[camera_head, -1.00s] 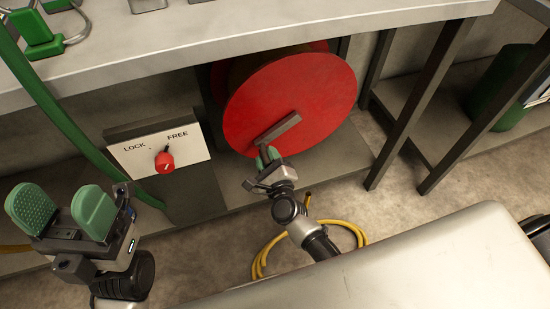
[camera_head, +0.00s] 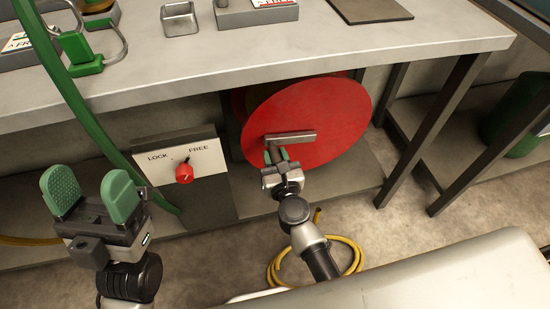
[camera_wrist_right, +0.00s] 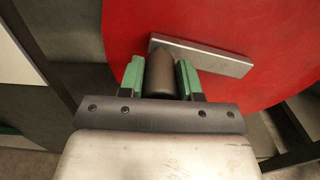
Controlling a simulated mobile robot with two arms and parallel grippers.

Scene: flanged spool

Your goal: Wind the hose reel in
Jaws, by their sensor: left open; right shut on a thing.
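The hose reel (camera_head: 310,112) is a big red flanged disc under the bench. Its grey crank arm (camera_head: 295,137) lies nearly level, with the dark handle at its left end. My right gripper (camera_head: 276,156) is shut on that crank handle; in the right wrist view the green fingers sit on both sides of the brown handle (camera_wrist_right: 160,78). The yellow hose (camera_head: 352,256) lies in a loop on the floor, partly behind my right arm. A red knob (camera_head: 184,173) on the LOCK/FREE panel (camera_head: 215,160) points toward FREE. My left gripper (camera_head: 92,198) is open and empty, left of the panel.
The grey bench top (camera_head: 400,60) overhangs the reel, with trays and a small metal box (camera_head: 180,20) on it. A green hose (camera_head: 85,110) hangs down at the left. Dark bench legs (camera_head: 450,110) stand right of the reel. A pale surface (camera_head: 440,275) fills the lower right.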

